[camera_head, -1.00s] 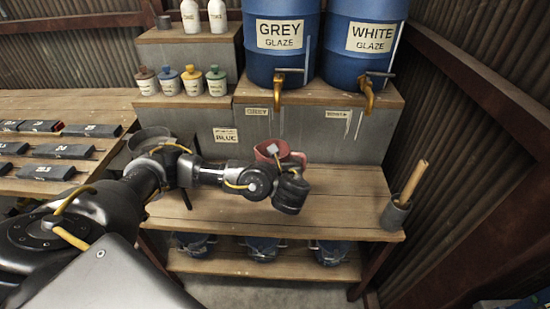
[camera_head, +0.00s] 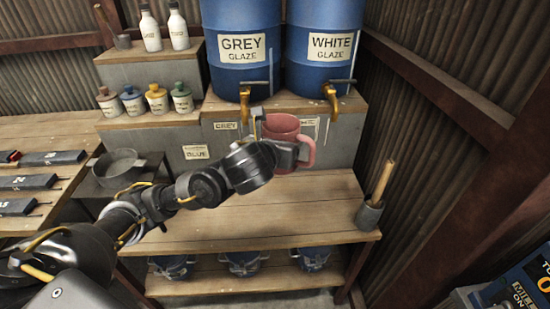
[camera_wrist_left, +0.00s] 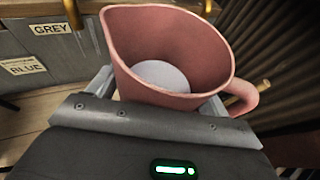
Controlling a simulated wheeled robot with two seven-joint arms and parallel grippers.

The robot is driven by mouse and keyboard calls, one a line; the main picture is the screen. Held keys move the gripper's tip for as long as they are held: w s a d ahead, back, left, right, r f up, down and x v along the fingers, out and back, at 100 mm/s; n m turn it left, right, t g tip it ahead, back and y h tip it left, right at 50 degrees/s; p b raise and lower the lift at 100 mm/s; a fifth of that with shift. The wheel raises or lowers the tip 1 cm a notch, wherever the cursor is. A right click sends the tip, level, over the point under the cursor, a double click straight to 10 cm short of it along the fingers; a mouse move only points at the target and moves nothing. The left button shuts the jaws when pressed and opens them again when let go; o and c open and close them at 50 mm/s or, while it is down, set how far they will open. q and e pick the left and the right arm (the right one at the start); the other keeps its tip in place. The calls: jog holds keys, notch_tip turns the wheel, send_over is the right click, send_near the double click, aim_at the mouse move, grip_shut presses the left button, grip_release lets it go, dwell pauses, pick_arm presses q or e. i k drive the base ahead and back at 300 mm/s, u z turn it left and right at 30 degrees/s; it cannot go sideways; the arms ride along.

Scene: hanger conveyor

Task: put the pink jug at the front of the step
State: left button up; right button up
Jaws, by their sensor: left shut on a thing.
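The pink jug (camera_head: 282,127) is upright in the head view, just in front of the grey step (camera_head: 222,147) and below the two taps. Its handle points right. My left gripper (camera_head: 284,150) is shut on the jug and holds it above the wooden bench. In the left wrist view, the jug (camera_wrist_left: 185,45) fills the space between the fingers, with its spout to the left and a pale inner bottom. My wrist hides part of the jug and of the step's face in the head view. My right gripper is not in view.
Blue barrels marked GREY GLAZE (camera_head: 240,75) and WHITE GLAZE (camera_head: 325,70) stand on the step with brass taps (camera_head: 331,100). Several small bottles (camera_head: 157,100) stand at left. A grey pot holding a wooden stick (camera_head: 371,213) is on the bench's right end. The bench top (camera_head: 290,215) is mostly clear.

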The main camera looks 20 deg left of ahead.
aim_at(300, 226)
jog(key=u, duration=1.1)
jog(key=k, duration=0.5)
jog(key=z, duration=1.45)
jog(key=i, duration=0.5)
jog(key=u, duration=0.05)
